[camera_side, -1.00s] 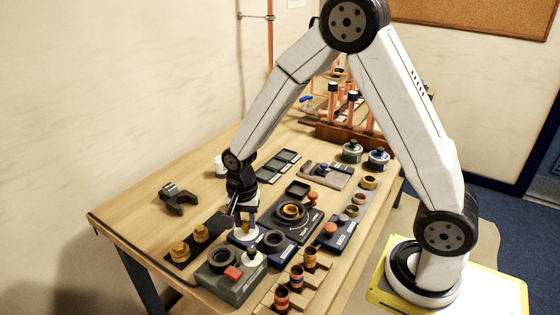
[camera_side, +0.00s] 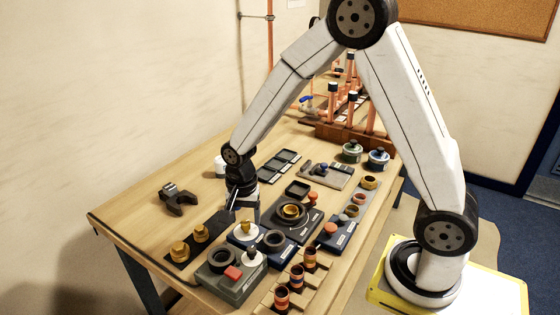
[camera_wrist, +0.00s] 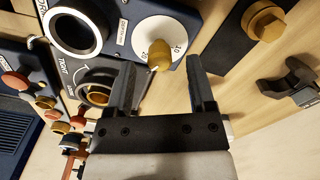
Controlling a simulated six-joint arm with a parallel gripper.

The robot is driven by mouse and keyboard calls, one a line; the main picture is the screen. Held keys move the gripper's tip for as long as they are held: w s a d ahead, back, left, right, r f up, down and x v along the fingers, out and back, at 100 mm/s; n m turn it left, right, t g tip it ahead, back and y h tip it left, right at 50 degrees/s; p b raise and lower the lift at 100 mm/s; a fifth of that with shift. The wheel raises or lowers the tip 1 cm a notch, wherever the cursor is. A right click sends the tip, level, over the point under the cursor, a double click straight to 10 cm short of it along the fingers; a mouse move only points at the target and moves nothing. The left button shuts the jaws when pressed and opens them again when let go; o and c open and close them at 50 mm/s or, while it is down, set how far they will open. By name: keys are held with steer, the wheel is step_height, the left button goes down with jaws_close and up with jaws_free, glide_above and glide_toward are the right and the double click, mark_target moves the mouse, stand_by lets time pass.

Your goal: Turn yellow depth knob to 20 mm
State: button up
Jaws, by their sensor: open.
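The yellow depth knob (camera_wrist: 160,53) stands on a white round dial (camera_wrist: 158,36) on a dark blue block. In the side view the white dial (camera_side: 246,231) is near the front of the bench. The dial carries small printed numbers, one looking like 10 at the right of the knob; the exact setting cannot be read. My gripper (camera_wrist: 160,68) is open and empty, its fingertips either side of the knob's line of sight. In the side view my gripper (camera_side: 242,208) hangs above the dial, apart from the knob.
A black ring (camera_wrist: 75,30) shares the blue block with the dial. A dark plate with brass hex pieces (camera_side: 200,232) lies to the left. A grey box with a red button (camera_side: 233,272) stands in front. A dark clamp (camera_side: 178,200) lies farther left, with bare wood around it.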

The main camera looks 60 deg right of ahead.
mark_target(246, 222)
steer(key=shift+r, duration=3.25)
steer(key=s+n, duration=0.3)
steer(key=s+f+n+t, duration=0.1)
steer(key=s+n, duration=0.2)
steer(key=n, duration=0.1)
steer(key=s+d+n+t, duration=0.1)
steer(key=s+n, duration=0.2)
steer(key=n, duration=0.1)
steer(key=shift+s+f, duration=0.2)
steer(key=shift+s, duration=0.15)
steer(key=shift+s+d+f+n+t, duration=0.15)
steer(key=shift+s+n+t, duration=0.15)
steer(key=shift+s+n, duration=0.4)
